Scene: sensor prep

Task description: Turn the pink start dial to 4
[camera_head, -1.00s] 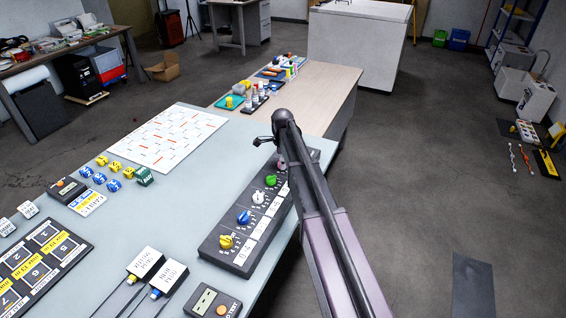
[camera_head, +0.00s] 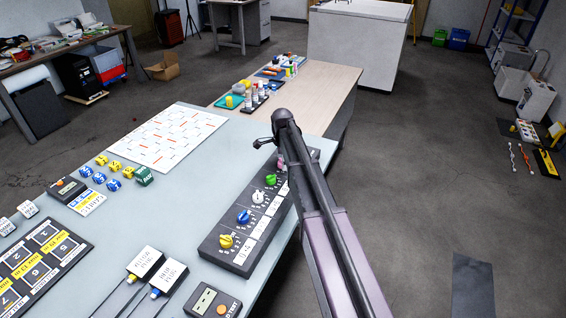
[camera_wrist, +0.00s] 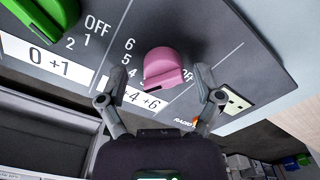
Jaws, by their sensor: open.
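The pink start dial (camera_wrist: 165,68) sits on the dark dial panel (camera_wrist: 215,30), and a small part of it also shows in the head view (camera_head: 281,160) beside my arm. In the wrist view, printed numbers and the word OFF stand around it, with a white label strip below. My gripper (camera_wrist: 163,82) is open, with one finger on each side of the pink dial. I cannot tell whether either finger touches it. My gripper's end partly hides the dial in the head view.
On the same panel are a green dial (camera_head: 271,180), a white dial (camera_head: 258,197), a blue dial (camera_head: 244,217) and a yellow dial (camera_head: 226,241). A white sheet (camera_head: 165,138) lies left of the panel. The table ends just right of the panel.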

